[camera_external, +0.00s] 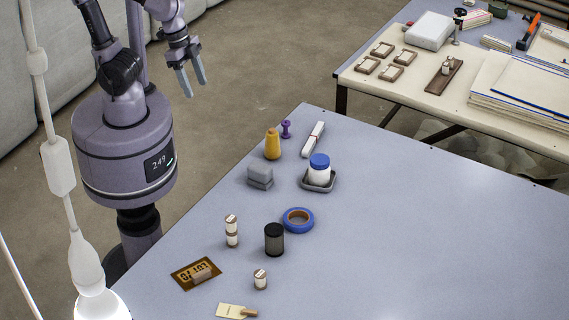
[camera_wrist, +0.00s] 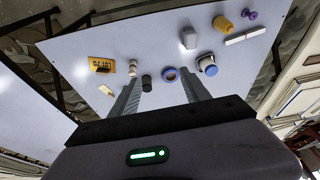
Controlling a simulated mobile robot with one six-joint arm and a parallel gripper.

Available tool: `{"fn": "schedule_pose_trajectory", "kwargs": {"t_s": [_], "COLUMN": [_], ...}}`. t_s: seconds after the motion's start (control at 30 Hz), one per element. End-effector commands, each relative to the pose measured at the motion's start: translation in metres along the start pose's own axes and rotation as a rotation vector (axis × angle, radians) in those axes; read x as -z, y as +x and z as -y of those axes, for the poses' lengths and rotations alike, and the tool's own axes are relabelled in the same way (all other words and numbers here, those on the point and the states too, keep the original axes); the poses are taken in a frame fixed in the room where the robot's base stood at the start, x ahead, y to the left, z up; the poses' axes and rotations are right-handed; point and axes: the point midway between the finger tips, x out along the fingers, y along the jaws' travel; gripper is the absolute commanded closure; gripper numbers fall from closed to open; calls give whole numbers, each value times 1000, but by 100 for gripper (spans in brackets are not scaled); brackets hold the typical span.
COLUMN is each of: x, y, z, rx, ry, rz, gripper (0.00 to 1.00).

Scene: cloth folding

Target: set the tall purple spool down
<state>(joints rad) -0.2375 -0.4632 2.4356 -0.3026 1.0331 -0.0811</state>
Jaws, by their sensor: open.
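A small purple spool (camera_external: 286,129) stands on the blue-grey table (camera_external: 420,230) near its far left edge, behind a yellow cone-shaped spool. In the wrist view the purple spool (camera_wrist: 250,15) is at the top right, beside the yellow one. My gripper (camera_external: 190,82) is open and empty, with its fingers pointing down. It is beyond the table's left edge, well apart from the purple spool. In the wrist view, my gripper's fingers (camera_wrist: 165,95) are spread with nothing held between them.
Near the purple spool are the yellow cone (camera_external: 272,145), a white bar (camera_external: 313,139), grey blocks (camera_external: 260,177) and a blue-capped bottle (camera_external: 319,171) on a grey tray. Nearer are blue tape (camera_external: 298,220), a black cylinder (camera_external: 274,239) and white spools (camera_external: 232,231). The table's right side is clear.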

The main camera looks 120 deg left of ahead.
Motion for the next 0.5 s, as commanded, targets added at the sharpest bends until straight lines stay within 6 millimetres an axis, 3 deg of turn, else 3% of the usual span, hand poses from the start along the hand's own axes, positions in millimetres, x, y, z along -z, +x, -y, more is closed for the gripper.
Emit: {"fn": "schedule_pose_trajectory", "kwargs": {"t_s": [0.17, 0.27, 0.37, 0.4, 0.5], "x": [34, 42, 20, 1, -60], "y": [77, 131, 190, 213, 262], "z": [67, 138, 229, 266, 337], "rx": [-305, -524, -774, -877, -1117], "ry": [-871, -1416, -1954, -2149, -2544], "rz": [254, 311, 291, 260, 146], "gripper": [45, 45, 45, 45, 45]}}
